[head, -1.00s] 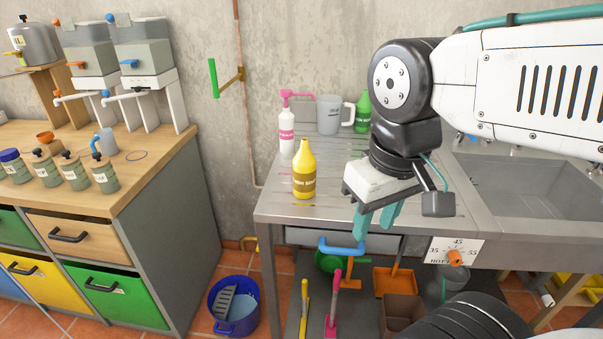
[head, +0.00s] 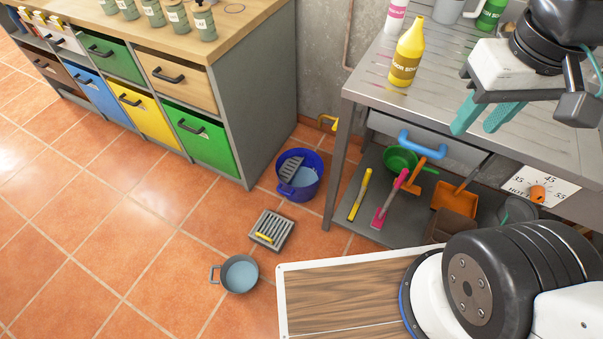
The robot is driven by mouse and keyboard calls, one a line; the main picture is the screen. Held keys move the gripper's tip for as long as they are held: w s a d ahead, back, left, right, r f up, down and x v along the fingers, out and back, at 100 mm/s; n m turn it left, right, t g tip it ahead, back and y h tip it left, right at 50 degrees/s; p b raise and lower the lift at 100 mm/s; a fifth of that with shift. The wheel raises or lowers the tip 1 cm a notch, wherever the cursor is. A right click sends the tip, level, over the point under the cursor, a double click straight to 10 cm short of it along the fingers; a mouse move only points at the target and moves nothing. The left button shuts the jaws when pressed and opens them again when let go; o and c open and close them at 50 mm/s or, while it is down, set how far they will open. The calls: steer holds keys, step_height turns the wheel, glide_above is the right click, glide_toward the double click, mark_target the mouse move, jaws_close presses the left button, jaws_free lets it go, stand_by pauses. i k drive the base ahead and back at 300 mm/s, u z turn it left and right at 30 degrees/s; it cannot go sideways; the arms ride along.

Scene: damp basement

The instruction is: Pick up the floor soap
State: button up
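The floor soap is a yellow bottle (head: 408,52) with a brown label, its printing partly readable as "FLOOR SO…". It stands upright on the metal bench (head: 440,104), near its left edge. My gripper (head: 484,128), with two teal fingers, hangs to the right of the bottle and in front of it in the picture. The fingers point down, show a gap between them and hold nothing. They do not touch the bottle. My gripper's height over the bench is hard to tell.
A white-and-pink bottle (head: 395,14) and a green bottle (head: 490,14) stand behind the soap. A drawer cabinet (head: 250,90) stands left. A blue bucket (head: 308,188), a floor drain (head: 270,232) and a grey pan (head: 238,274) are on the tiles. Floor at left is clear.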

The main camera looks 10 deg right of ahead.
mark_target(410, 48)
steer(key=u, duration=0.55)
steer(key=k, duration=1.3)
steer(key=z, duration=0.1)
steer(key=i, duration=0.65)
steer(key=z, duration=1.1)
steer(key=i, duration=0.5)
steer(key=z, duration=0.3)
